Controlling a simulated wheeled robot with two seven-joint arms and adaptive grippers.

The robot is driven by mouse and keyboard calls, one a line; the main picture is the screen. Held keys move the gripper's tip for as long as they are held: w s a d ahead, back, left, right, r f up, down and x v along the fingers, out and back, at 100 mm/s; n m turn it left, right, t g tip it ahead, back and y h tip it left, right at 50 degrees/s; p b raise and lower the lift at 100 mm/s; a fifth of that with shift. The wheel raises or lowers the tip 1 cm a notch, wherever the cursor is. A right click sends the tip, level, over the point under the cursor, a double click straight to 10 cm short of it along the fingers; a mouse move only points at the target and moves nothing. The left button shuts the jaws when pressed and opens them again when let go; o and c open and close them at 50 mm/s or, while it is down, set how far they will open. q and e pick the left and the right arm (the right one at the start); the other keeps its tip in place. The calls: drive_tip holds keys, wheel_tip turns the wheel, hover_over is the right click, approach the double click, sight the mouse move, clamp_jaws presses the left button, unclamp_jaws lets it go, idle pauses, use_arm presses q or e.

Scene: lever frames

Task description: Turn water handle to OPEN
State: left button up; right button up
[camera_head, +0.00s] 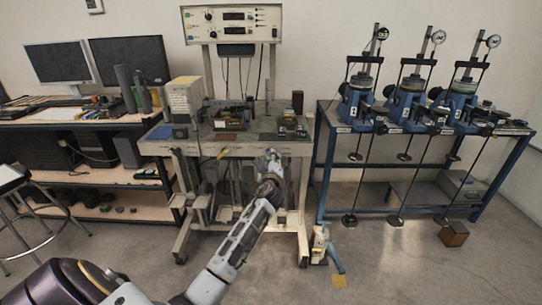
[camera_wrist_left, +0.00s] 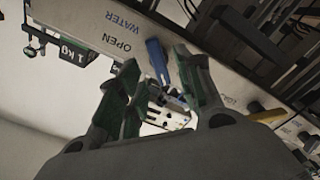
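The water handle (camera_wrist_left: 157,62) is a blue lever on a pale panel in the left wrist view, next to the upside-down words OPEN and WATER. My left gripper (camera_wrist_left: 159,58) is open, with one green-lined finger on each side of the blue handle. A gap shows between the handle and each finger, and I cannot tell whether either touches. In the head view my left gripper (camera_head: 270,160) is at the right part of the middle table's front edge. It hides the handle there. My right gripper is not in view.
A yellow lever (camera_wrist_left: 268,115) sits farther along the panel, and a green 1 KG weight (camera_wrist_left: 72,50) is at the upper left. The middle table (camera_head: 240,149) carries instruments. A blue-framed bench (camera_head: 390,201) with several presses stands right. A small brown box (camera_head: 453,235) lies on the floor.

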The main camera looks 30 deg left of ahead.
use_arm(q)
drive_tip(key=shift+x, duration=1.65)
drive_tip(key=shift+c, duration=0.2)
clamp_jaws()
